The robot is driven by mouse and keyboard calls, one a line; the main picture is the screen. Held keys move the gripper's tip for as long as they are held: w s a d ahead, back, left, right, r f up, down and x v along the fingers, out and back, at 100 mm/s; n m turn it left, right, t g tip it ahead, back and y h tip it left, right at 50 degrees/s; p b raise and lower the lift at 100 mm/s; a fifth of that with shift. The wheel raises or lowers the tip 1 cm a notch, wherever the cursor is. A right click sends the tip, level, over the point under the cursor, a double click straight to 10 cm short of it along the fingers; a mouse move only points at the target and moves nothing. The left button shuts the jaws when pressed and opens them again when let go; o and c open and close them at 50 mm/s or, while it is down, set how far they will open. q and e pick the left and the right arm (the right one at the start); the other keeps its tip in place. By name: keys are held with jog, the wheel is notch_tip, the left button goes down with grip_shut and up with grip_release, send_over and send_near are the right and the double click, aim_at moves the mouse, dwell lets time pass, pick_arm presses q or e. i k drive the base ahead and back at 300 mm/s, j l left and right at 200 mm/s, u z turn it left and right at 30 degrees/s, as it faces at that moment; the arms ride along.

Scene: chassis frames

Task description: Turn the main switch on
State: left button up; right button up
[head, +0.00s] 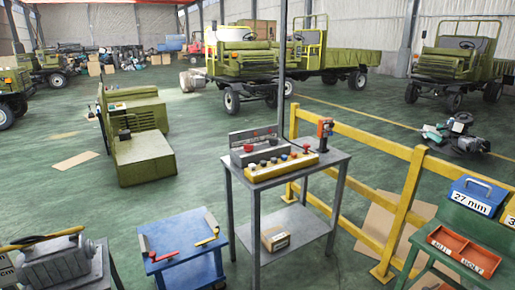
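A control panel stands on a grey metal table (334,160) in the middle of the head view. It has a grey upright box (240,158) at the back and a yellow button strip (262,174) in front, with several dark and red knobs. A red knob (306,148) shows at its right end. An orange-red device (325,128) stands at the table's back right corner. I cannot tell which of these is the main switch, or its position. Neither of my grippers is in view.
A blue cart (185,276) with red- and yellow-handled tools stands front left. A yellow railing (385,145) runs behind and right of the table. A green bench (455,218) holds a blue case (476,196) and red bin (463,252).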

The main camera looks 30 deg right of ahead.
aim_at(247, 147)
jog(key=i+l, duration=0.7)
jog(key=i, duration=0.15)
jog(key=i+l+u, duration=0.15)
jog(key=i+l, duration=0.5)
jog(key=i, duration=0.15)
